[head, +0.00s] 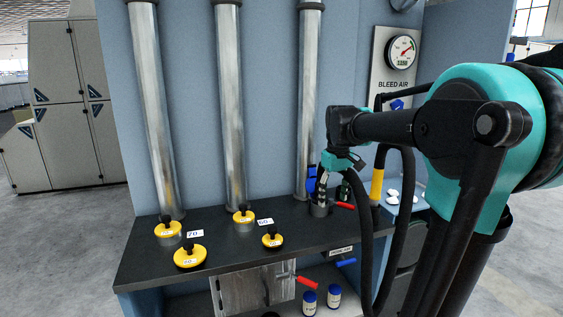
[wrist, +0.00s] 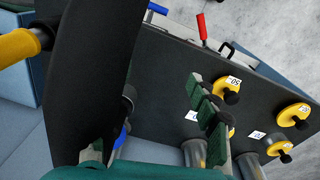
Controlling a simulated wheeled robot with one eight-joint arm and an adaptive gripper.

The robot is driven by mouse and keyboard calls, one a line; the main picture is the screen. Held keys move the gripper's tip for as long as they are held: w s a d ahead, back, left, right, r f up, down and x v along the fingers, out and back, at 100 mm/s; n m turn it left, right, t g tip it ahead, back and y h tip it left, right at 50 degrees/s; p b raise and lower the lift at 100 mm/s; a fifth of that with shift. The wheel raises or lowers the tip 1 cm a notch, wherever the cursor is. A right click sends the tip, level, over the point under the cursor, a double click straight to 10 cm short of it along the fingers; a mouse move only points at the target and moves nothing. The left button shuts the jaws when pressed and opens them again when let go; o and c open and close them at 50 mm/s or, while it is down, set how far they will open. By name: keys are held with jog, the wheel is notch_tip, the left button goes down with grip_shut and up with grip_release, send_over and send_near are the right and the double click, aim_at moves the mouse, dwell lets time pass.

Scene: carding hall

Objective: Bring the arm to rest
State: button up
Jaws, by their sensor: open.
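My gripper (head: 333,192) points down over the right part of the dark bench top (head: 225,246), close to the foot of the right metal tube (head: 308,100). Its fingers are apart, and I see nothing held between them. In the wrist view one green-padded finger (wrist: 208,115) shows clearly against the bench. The other is largely hidden by a large black part on the left. My arm reaches in from the right, bent, in front of the gauge panel.
Yellow knobbed discs (head: 190,256) sit on the bench beside number cards (head: 195,233). A red-handled valve (head: 342,206) is close to my gripper. A yellow-sleeved handle (head: 377,186) stands right of it. Blue jars (head: 309,302) stand below. Open floor (head: 60,250) lies left.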

jog(key=s+d+f+m+t, duration=0.3)
jog(key=s+f+m, duration=0.2)
jog(key=s+f, duration=1.4)
notch_tip(320, 180, down, 3)
jog(key=shift+f, duration=0.1)
jog(key=shift+s, duration=0.1)
